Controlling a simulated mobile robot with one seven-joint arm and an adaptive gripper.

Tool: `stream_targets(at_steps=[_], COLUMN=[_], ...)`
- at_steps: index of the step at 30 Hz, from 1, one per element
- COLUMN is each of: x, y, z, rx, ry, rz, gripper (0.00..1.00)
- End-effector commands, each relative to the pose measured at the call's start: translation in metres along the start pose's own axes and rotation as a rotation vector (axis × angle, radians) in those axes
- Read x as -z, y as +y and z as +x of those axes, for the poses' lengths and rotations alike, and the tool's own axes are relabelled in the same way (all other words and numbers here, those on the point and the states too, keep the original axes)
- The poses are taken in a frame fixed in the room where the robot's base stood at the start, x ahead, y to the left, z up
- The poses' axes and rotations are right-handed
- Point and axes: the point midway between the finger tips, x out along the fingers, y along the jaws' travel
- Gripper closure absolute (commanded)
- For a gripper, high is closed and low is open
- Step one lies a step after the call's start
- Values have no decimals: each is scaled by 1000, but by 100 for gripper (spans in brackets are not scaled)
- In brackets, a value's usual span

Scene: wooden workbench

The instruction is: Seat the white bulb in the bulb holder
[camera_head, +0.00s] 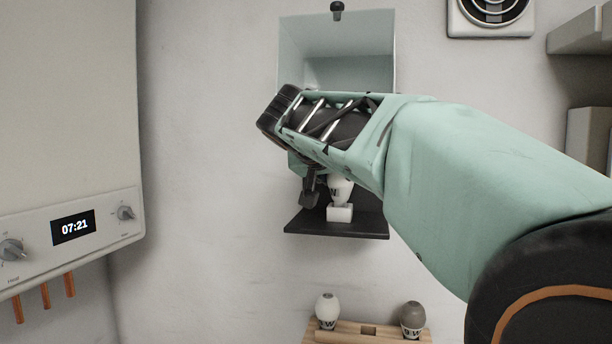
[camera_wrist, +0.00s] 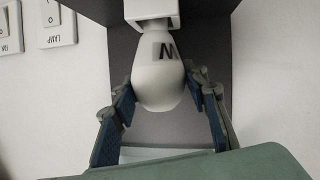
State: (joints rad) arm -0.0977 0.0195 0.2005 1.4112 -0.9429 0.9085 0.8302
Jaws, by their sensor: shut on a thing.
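A white bulb (camera_head: 341,187) with dark lettering stands upright over the small white bulb holder (camera_head: 340,213). In the wrist view the bulb (camera_wrist: 158,78) has its narrow end at the holder (camera_wrist: 150,10); whether it is fully seated I cannot tell. My gripper (camera_head: 325,193) is shut on the bulb's wide part, with one finger on each side in the wrist view (camera_wrist: 160,88). In the head view my arm hides the bulb's top and one finger.
The holder stands on a dark shelf (camera_head: 310,226) under an open pale green box (camera_head: 345,72) on the wall. Below, a wooden rack (camera_head: 345,335) holds a whitish bulb (camera_head: 327,309) and a grey-brown bulb (camera_head: 412,318). A wall unit with a clock (camera_head: 75,227) is at left.

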Motion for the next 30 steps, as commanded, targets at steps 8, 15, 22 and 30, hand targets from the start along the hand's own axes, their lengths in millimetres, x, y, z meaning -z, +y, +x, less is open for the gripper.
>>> stream_targets(at_steps=[8, 15, 22, 30], x=[-2, -5, -8, -8], y=[0, -1, -2, -2], z=[1, 2, 3, 3], rx=[0, 0, 0, 0], ry=[0, 0, 0, 0], rz=[0, 0, 0, 0], gripper=[83, 83, 83, 42])
